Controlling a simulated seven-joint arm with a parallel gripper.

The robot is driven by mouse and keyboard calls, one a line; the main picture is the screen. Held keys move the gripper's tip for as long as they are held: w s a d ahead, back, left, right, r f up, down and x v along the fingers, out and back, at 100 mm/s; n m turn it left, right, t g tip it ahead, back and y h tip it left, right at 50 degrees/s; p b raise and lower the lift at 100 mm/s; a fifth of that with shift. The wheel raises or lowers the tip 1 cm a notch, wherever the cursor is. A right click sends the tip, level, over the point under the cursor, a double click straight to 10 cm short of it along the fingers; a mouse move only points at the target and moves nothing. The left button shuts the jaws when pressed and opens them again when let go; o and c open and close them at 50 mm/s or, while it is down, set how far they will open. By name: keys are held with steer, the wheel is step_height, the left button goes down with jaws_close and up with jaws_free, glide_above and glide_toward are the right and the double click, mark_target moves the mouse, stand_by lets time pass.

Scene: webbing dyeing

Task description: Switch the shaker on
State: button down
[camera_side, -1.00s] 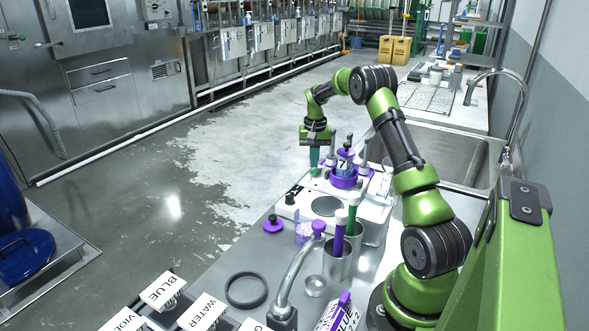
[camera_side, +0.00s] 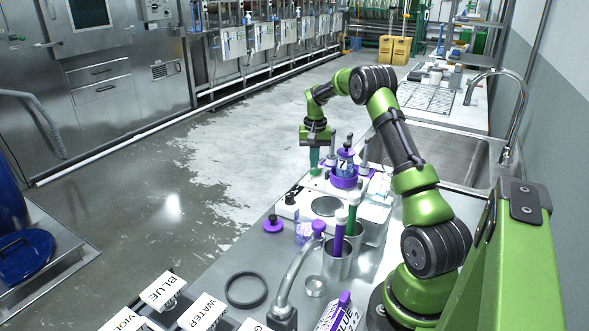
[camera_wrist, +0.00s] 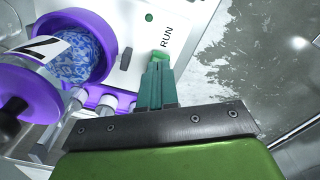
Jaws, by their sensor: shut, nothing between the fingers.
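The shaker is a white unit with a purple ring-shaped holder (camera_side: 344,182). A bottle with a purple cap and a numbered label (camera_side: 344,160) stands in the holder. In the wrist view the white panel (camera_wrist: 183,12) carries the word RUN (camera_wrist: 166,38), a small green dot (camera_wrist: 149,17) and a black switch (camera_wrist: 126,59). My gripper (camera_wrist: 160,57) is shut and empty. Its teal fingertips are at the green spot beside RUN; whether they touch or press it I cannot tell. In the side view my gripper (camera_side: 314,165) points down at the shaker's left end.
A sink (camera_side: 445,160) is behind my arm. Open floor lies left of the bench.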

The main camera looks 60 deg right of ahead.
mark_target(314, 171)
steer(key=shift+f, duration=1.05)
stand_by(0.4)
steer(key=shift+r, duration=3.55)
steer(key=shift+d, duration=0.1)
steer(key=s+a+r+n+t, duration=0.2)
steer(key=a+r, duration=0.2)
steer(key=a, duration=0.7)
steer(key=s+a+r+n+t, duration=0.15)
steer(key=a+r, duration=0.25)
steer(key=a, duration=0.8)
steer(key=s+a+r+n+t+y, duration=0.1)
steer(key=s+a+r+n+t, duration=0.1)
steer(key=s+a, duration=0.4)
steer(key=s+a+r+n+t+y, duration=0.1)
steer(key=s+a+r+n, duration=0.1)
steer(key=s+a, duration=0.4)
steer(key=a, duration=0.4)
steer(key=shift+s+a+r+t, duration=0.15)
steer(key=shift+a+r+t, duration=0.1)
steer(key=shift+r+t, duration=0.15)
steer(key=shift+n, duration=0.25)
